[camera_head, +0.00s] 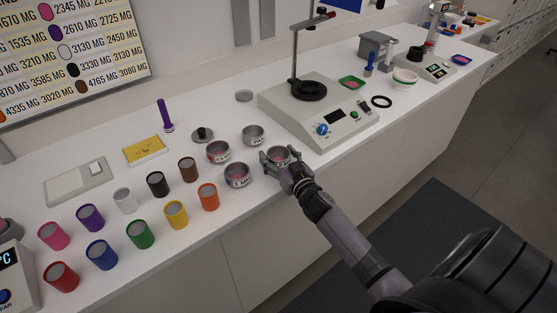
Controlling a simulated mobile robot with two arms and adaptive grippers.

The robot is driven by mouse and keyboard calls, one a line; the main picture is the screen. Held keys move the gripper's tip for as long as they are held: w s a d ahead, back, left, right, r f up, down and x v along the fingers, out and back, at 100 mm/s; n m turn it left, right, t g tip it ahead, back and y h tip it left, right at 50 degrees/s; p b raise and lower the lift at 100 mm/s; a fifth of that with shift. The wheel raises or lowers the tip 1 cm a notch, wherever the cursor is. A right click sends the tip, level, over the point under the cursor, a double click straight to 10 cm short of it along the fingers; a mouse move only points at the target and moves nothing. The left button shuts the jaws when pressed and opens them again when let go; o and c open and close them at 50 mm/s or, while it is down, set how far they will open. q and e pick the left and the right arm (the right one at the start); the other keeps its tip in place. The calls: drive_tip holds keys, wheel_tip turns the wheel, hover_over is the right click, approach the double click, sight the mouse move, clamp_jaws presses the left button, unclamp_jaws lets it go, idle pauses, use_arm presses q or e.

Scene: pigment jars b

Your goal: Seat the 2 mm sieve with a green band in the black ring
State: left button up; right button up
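Several small round metal sieves stand on the white bench, among them a front-left one (237,177), a back-left one (218,153) and a back one (253,135). My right gripper (278,161) is at the rightmost sieve (279,152), its fingers on either side of it. I cannot tell whether they press on it. The sieve seems to stand on the bench. Its band is mostly hidden, and the small labels are too blurred to read surely; I make out no green band. A black ring (309,91) sits on the grey shaker base (347,132). My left gripper is not in view.
Coloured jars, such as the orange jar (209,198), stand left of the sieves. A dark-knobbed lid (203,135) lies behind. The shaker's upright post (294,52) rises behind its ring. The bench's front edge is close to my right arm.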

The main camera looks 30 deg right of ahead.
drive_tip(key=c, duration=0.8)
drive_tip(key=shift+c, duration=0.3)
drive_tip(key=shift+r, duration=0.15)
